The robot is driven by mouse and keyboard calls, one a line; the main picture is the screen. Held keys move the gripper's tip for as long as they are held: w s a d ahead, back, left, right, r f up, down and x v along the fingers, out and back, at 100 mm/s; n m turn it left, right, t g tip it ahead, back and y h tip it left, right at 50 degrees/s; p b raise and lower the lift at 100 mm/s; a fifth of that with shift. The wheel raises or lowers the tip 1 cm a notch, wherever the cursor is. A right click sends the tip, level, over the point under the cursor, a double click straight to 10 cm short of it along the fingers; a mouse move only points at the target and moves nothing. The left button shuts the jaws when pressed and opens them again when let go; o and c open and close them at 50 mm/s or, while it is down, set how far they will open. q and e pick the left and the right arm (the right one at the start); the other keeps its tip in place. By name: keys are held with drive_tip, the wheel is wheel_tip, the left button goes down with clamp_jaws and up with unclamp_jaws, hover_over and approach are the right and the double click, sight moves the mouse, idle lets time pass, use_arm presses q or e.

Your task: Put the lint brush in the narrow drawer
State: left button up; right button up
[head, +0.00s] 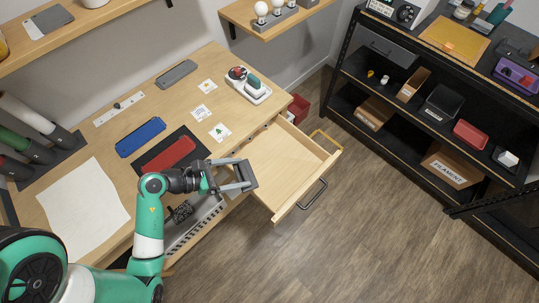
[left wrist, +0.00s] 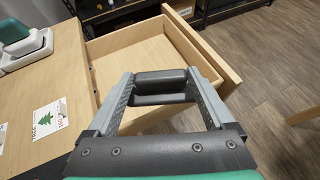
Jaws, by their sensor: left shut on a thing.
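My left gripper (head: 246,176) is shut on a dark grey bar with rounded ends, apparently the lint brush (left wrist: 160,87). The brush spans crosswise between both fingertips in the left wrist view. The open wooden drawer (head: 288,162) is pulled out from the desk on the right, and its visible inside is empty. The brush is near the drawer's left side in the head view, and the drawer (left wrist: 190,62) lies just beyond it in the left wrist view. Its exact height above the drawer is hard to tell. My right gripper is not in view.
On the desk (head: 72,163) lie a blue case (head: 140,137), a red tray (head: 168,153), picture cards and a white tray with a green-handled item. An open grey metal compartment (head: 190,225) is below the gripper. A dark shelf (head: 410,105) stands at right, with clear floor between.

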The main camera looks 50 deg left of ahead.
use_arm(q)
drive_tip(key=w+f, duration=0.3)
drive_tip(key=w, duration=0.1)
drive_tip(key=w+f+b, duration=0.1)
drive_tip(key=w+f, duration=0.2)
drive_tip(key=w, duration=0.1)
drive_tip(key=w+f+b, duration=0.1)
drive_tip(key=w+f, duration=0.1)
drive_tip(key=w, duration=0.3)
drive_tip(key=shift+a+f, duration=0.2)
drive_tip(key=shift+f, duration=0.2)
drive_tip(key=shift+w+f, duration=0.25)
drive_tip(key=shift+w, duration=0.1)
drive_tip(key=shift+w+f+b, duration=0.15)
drive_tip(key=shift+f+b, duration=0.3)
drive_tip(key=shift+f, duration=0.45)
drive_tip(key=shift+w+f+b, duration=0.1)
drive_tip(key=shift+f+b, duration=0.35)
drive_tip(key=shift+f, duration=0.45)
drive_tip(key=shift+f, duration=0.25)
drive_tip(key=o, duration=1.3)
drive_tip(key=shift+c, duration=0.2)
drive_tip(key=shift+r, duration=0.15)
